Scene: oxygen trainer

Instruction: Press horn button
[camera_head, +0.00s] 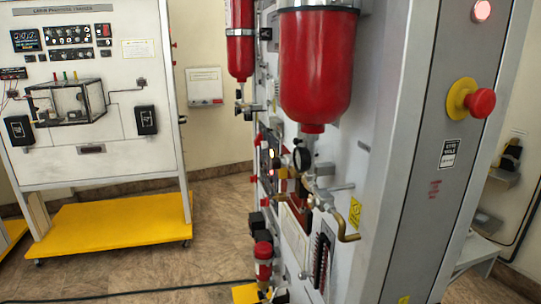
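No part that I can identify as the horn button shows clearly. On the grey side column of the trainer (425,160) at right there is a red mushroom button (481,103) on a yellow collar. Above it, near the top edge, is a small round pinkish-red light or button (481,11). A small label plate (450,153) sits below the mushroom button, its text too small to read. The trainer's white front panel is seen at a steep angle, so its controls are hard to tell apart. Neither of my grippers is in view.
Large red cylinders (318,70) and a brass pipe (347,228) stick out from the trainer's front. A cabin pressure trainer board (90,90) stands at left on a yellow wheeled base (110,224). A dark cable (150,291) crosses the floor; the floor between is open.

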